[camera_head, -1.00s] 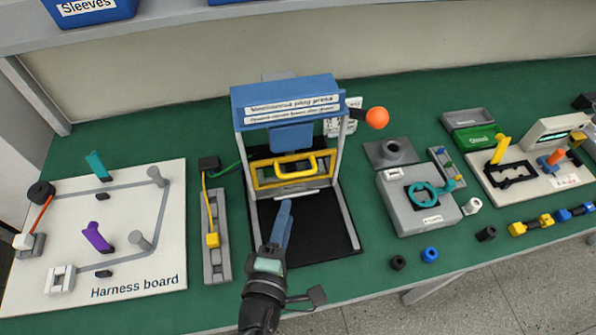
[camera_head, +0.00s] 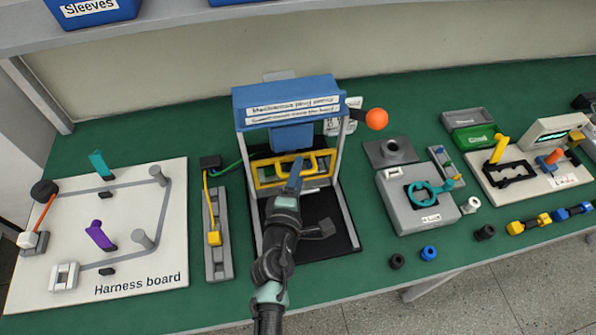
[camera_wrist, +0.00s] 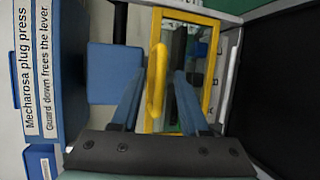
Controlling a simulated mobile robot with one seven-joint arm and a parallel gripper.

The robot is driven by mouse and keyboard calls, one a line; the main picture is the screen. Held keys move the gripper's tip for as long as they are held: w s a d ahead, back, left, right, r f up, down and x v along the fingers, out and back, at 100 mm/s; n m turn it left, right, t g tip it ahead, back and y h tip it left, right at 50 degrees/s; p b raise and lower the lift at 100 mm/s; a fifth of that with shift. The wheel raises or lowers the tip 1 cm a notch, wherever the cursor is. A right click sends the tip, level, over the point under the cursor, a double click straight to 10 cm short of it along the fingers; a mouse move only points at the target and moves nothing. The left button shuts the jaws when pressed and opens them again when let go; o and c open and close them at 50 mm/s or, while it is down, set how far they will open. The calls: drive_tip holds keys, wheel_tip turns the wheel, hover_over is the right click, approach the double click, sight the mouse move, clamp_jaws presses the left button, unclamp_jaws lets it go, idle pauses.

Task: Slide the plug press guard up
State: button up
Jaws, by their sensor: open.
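The blue-topped plug press (camera_head: 288,101) stands at the middle of the bench. Its guard is a yellow frame (camera_head: 259,186) with a yellow bar handle, low between the two grey posts. My gripper (camera_head: 296,172) reaches in from the front, its blue fingers at the guard. In the wrist view, the open fingers (camera_wrist: 155,95) lie on either side of the yellow handle (camera_wrist: 157,75), with the guard frame (camera_wrist: 209,75) behind. I cannot tell whether a finger touches the handle. The press label (camera_wrist: 37,70) shows at the left there.
The press lever with its orange knob (camera_head: 376,119) sticks out to the right. A grey strip with a yellow plug (camera_head: 214,238) lies left of the press. The harness board (camera_head: 130,225) is further left, and a grey fixture (camera_head: 415,205) stands to the right.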

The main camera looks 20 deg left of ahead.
drive_tip(key=shift+w, duration=0.15)
clamp_jaws()
idle(1.4)
